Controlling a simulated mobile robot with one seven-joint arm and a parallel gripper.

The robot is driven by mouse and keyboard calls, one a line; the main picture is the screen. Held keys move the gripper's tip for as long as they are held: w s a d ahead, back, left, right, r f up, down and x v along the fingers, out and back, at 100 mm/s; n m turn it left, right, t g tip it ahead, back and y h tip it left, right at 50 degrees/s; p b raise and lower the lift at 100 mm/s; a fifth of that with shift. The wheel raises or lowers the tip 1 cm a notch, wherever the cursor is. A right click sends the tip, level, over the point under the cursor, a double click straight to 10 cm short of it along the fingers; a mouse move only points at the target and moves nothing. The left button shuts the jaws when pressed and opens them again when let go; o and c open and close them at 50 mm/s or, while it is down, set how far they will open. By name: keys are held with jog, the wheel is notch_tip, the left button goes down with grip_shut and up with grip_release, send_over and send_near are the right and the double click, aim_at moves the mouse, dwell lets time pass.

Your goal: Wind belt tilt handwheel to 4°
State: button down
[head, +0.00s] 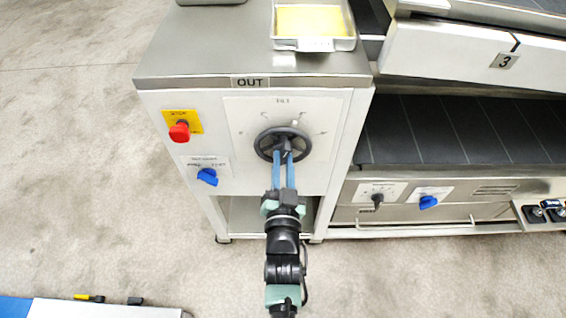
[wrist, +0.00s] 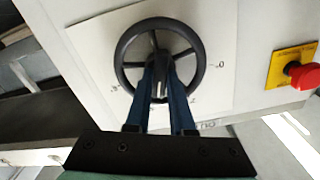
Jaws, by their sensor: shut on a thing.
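The belt tilt handwheel (head: 262,146) is a dark ring on a white dial plate (head: 328,112) on the front of the cabinet. It also shows in the wrist view (wrist: 121,62), where a 0 and other small scale marks stand around it. My gripper (head: 284,152) reaches straight to the wheel's centre. Its two blue fingers are shut on the dark hub (wrist: 160,68) of the handwheel, also seen in the wrist view (wrist: 160,75). A small pale pointer shows at the wheel's upper right in the head view. The scale figures there are too small to read.
A red stop button (head: 179,131) on a yellow plate and a blue switch (head: 207,176) sit left of the wheel. A tray (head: 285,44) stands on the cabinet top. The belt (head: 450,130) lies to the right, above another blue knob (head: 428,202). Open floor lies left.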

jog(key=shift+m, duration=0.5)
jog(key=c, duration=0.8)
grip_release()
jog(key=shift+s, duration=0.15)
jog(key=s, duration=1.2)
jog(key=shift+s+p, duration=0.35)
jog(key=shift+p, duration=0.05)
